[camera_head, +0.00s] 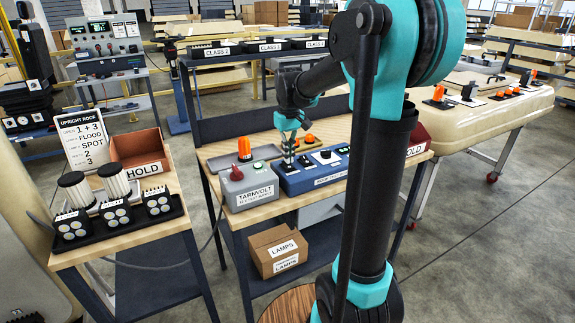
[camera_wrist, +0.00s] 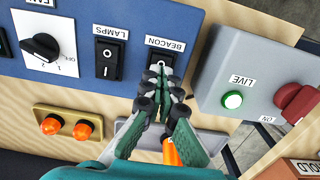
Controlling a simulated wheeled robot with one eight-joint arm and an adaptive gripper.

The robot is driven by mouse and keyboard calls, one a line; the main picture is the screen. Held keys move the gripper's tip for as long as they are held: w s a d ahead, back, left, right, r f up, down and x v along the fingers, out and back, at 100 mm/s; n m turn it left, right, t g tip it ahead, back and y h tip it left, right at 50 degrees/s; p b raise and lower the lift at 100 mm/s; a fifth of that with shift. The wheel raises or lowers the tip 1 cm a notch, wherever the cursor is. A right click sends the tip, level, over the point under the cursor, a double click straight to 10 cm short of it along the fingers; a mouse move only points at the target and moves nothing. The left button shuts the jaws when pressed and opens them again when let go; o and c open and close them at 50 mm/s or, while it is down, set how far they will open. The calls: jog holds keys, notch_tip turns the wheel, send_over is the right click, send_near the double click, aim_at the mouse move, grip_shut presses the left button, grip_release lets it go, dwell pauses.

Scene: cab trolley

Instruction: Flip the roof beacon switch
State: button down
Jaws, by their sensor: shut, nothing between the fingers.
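The blue switch panel (camera_head: 340,163) lies on the middle bench; its face also shows in the wrist view (camera_wrist: 85,15). The switch marked BEACON (camera_wrist: 161,61) is at the panel's right end in the wrist view, its label reading upside down. My gripper (camera_wrist: 158,74) is shut and empty, its fingertips right at this switch and covering much of it. I cannot tell whether they touch it or which way it is tipped. In the head view my gripper (camera_head: 289,164) points down over the panel's left end.
The black LAMPS rocker (camera_wrist: 109,58) and the FAN knob (camera_wrist: 47,52) sit beside it. A grey TARNVOLT box (camera_head: 248,191) has a lit green LIVE lamp (camera_wrist: 232,100) and a red knob (camera_wrist: 296,102). An orange beacon (camera_head: 244,149) and small amber lamps (camera_wrist: 83,130) stand behind.

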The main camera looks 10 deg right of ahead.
aim_at(289, 166)
jog(key=shift+r, duration=2.8)
